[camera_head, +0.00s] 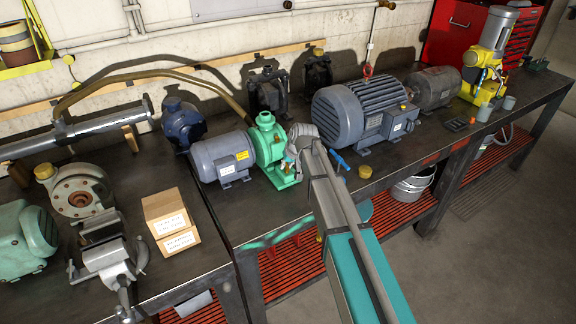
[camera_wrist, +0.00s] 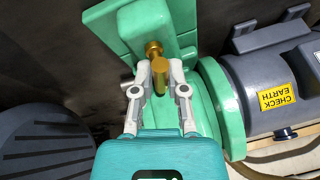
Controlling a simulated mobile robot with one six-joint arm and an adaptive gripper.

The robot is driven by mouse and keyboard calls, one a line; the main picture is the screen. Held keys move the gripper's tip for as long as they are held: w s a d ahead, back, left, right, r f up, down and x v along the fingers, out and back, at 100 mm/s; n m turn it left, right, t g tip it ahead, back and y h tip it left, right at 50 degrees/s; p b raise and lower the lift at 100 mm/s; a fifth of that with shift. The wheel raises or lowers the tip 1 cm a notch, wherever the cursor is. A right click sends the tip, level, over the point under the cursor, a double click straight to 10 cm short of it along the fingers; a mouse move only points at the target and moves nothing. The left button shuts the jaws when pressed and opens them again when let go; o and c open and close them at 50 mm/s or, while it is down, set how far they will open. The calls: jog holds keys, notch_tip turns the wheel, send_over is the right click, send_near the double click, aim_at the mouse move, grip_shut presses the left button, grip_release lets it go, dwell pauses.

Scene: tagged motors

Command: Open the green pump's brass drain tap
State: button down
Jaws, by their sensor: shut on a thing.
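The green pump (camera_head: 264,138) stands on the dark bench, joined to a grey motor (camera_head: 217,158). In the wrist view the pump's green body (camera_wrist: 207,115) fills the middle. Its brass drain tap (camera_wrist: 154,48) sticks out from the green casting, with a brass handle pointing toward my gripper. My gripper (camera_wrist: 159,70) has one finger on each side of the brass handle and is shut on it. In the head view my gripper (camera_head: 293,152) reaches the pump's right side and hides part of it; a brass bit shows just below the fingers.
A large blue-grey motor (camera_head: 352,108) stands close on the right. A blue-handled part (camera_head: 338,160) and a brass cap (camera_head: 365,171) lie near my arm. Cardboard boxes (camera_head: 170,222) and a vise (camera_head: 110,262) are to the left. A hose runs behind the pump.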

jog(key=shift+n+g+y, duration=0.4)
jog(key=shift+n, duration=0.9)
jog(key=shift+s, duration=0.1)
jog(key=c, duration=0.7)
grip_release()
jog(key=shift+o, duration=0.2)
jog(key=shift+r, duration=0.15)
